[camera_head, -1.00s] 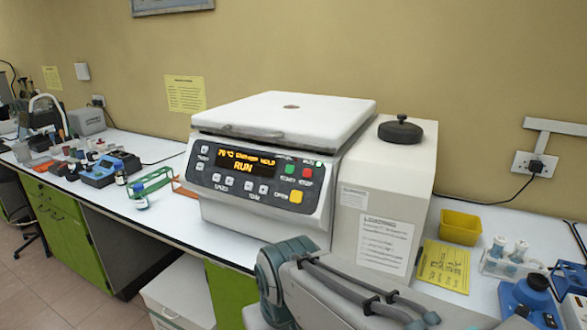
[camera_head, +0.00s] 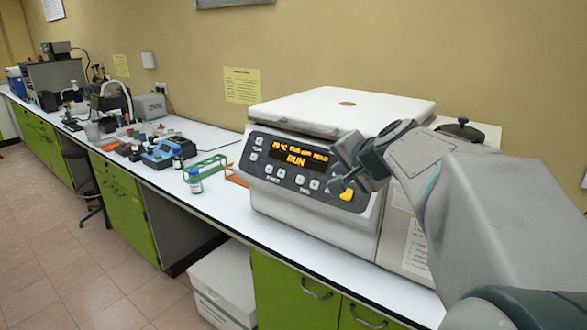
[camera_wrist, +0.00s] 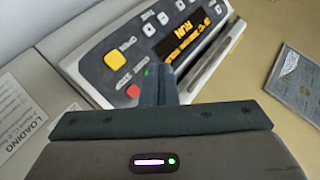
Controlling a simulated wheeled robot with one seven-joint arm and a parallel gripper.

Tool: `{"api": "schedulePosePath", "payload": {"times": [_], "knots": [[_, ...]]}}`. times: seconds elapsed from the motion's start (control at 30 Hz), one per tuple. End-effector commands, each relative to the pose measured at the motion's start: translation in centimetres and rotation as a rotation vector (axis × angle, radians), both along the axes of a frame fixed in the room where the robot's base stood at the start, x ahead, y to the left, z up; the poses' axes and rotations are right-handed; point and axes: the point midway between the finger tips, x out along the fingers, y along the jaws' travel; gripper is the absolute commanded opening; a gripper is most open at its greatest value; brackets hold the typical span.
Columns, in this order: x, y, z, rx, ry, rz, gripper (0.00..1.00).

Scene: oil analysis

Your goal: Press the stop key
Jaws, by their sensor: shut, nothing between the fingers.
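The stop key is the red key (camera_wrist: 133,91) on the centrifuge's control panel (camera_wrist: 160,40), in the wrist view just left of my fingertips. In the head view my gripper (camera_head: 346,152) hides that key at the panel's right end. My gripper (camera_wrist: 160,84) is shut and empty, its fingertips close to the panel beside the red key. I cannot tell whether they touch the panel. The yellow open key (camera_head: 347,195) shows below my gripper, and also in the wrist view (camera_wrist: 112,59). The orange display (camera_head: 293,154) reads RUN.
The white centrifuge lid (camera_head: 340,107) is closed above the panel. A green rack (camera_head: 208,165) and a small bottle (camera_head: 195,181) stand left of the machine. A yellow notice (camera_head: 242,86) hangs on the wall behind.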

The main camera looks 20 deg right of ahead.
Motion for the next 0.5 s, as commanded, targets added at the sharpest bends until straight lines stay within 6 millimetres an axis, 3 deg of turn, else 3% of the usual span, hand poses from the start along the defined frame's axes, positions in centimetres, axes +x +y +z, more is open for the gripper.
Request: {"api": "schedulePosePath", "payload": {"times": [0.13, 0.5], "knots": [[0.68, -1.31, 1.14, 0.029, -0.037, -0.044, 0.00], [0.76, -1.38, 1.03, 0.030, -0.037, -0.045, 0.00]]}}
